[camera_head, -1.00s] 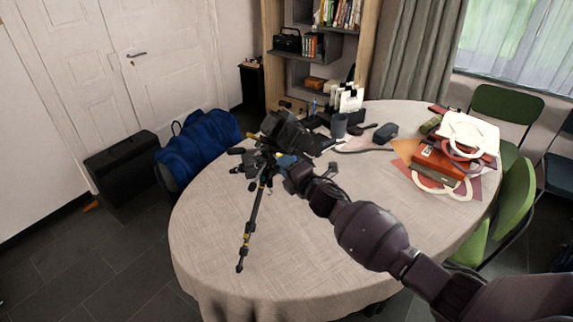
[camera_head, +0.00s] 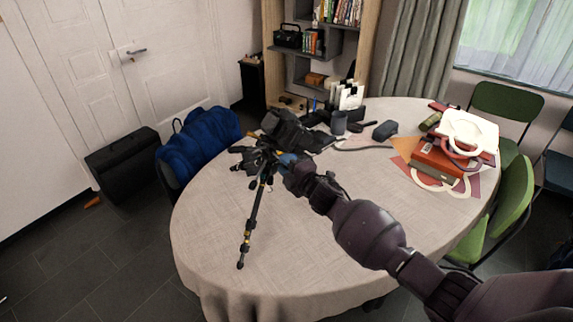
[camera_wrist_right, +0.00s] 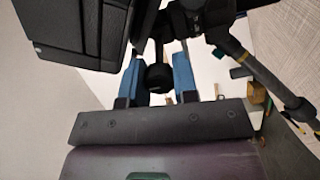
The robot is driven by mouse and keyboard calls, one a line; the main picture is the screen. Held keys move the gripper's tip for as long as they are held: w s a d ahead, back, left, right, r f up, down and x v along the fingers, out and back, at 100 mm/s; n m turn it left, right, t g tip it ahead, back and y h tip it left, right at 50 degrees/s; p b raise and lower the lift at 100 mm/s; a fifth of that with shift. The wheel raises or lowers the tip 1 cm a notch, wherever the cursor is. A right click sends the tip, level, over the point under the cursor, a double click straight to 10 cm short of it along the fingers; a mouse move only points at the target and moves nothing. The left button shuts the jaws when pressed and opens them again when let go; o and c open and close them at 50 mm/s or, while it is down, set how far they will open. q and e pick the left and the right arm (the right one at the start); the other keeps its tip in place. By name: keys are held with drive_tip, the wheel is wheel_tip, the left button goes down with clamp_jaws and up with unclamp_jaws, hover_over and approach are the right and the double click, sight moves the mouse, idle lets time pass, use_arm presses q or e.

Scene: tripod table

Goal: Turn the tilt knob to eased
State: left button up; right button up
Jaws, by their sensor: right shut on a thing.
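A black tripod (camera_head: 254,212) with yellow bands stands on the round table (camera_head: 215,235). A black camera (camera_head: 285,130) sits on its head. My right gripper (camera_head: 285,161) reaches the tripod head from the right, just below the camera. In the right wrist view its two blue fingers (camera_wrist_right: 158,78) are shut on a round black knob (camera_wrist_right: 158,76), one finger on each side. I cannot read any knob marking. The camera's dark body (camera_wrist_right: 80,38) fills the upper left there, and a tripod leg (camera_wrist_right: 262,72) runs down the right. My left gripper is not in view.
Books and papers (camera_head: 440,160) lie at the table's right. The table's front is clear.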

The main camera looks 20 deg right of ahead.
drive_tip(key=o, duration=0.6)
drive_tip(key=shift+o, duration=0.2)
drive_tip(key=shift+s, duration=0.1)
drive_tip(key=v, duration=1)
drive_tip(key=shift+s+d, duration=0.2)
drive_tip(key=shift+s, duration=0.05)
